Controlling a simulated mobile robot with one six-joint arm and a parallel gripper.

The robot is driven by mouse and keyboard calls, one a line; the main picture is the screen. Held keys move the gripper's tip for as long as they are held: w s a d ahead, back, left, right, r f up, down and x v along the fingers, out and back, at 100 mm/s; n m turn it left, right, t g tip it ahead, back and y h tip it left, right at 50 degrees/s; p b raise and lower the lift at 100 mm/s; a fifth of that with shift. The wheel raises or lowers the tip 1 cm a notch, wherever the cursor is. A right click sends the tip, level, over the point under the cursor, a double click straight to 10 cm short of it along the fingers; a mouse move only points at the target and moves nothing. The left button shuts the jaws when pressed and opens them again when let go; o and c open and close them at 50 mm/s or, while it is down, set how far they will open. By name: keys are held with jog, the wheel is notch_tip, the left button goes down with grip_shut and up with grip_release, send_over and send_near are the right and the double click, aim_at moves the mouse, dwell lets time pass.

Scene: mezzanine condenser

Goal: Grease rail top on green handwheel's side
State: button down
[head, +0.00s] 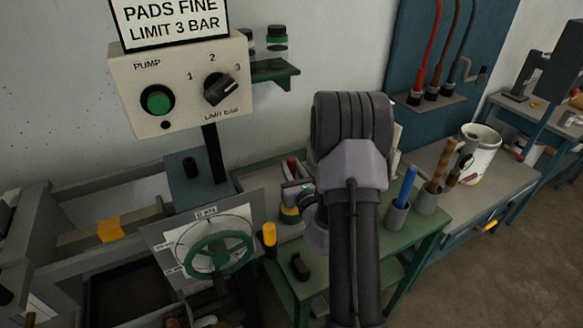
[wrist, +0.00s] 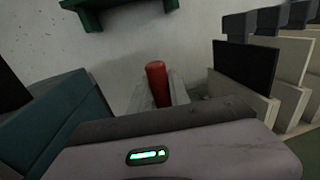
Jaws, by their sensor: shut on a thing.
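The green handwheel (head: 219,253) stands in front of a pale dial plate on the grey machine in the head view, left of my arm. A grey rail-like beam (head: 120,181) runs along the machine at the left; I cannot tell for certain which rail is meant. My gripper (wrist: 157,98) is shut on a red cylindrical handle (wrist: 157,80), upright between the grey fingers in the wrist view. The lower part of the held thing is hidden by my wrist. In the head view my gripper is over the green bench, mostly hidden by my arm.
A control box (head: 183,84) on a post rises behind the handwheel. A yellow handle (head: 269,236) stands right of the wheel. Cups with tools (head: 397,215) and a white bucket (head: 480,155) are on the right.

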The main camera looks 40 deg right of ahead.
aim_at(291, 158)
jog(key=shift+f+b, duration=0.45)
jog(key=shift+f, duration=0.1)
dwell(1.4)
notch_tip(291, 158, up, 7)
jog(key=p, duration=0.6)
jog(key=shift+r, duration=0.15)
jog(key=shift+f, duration=0.2)
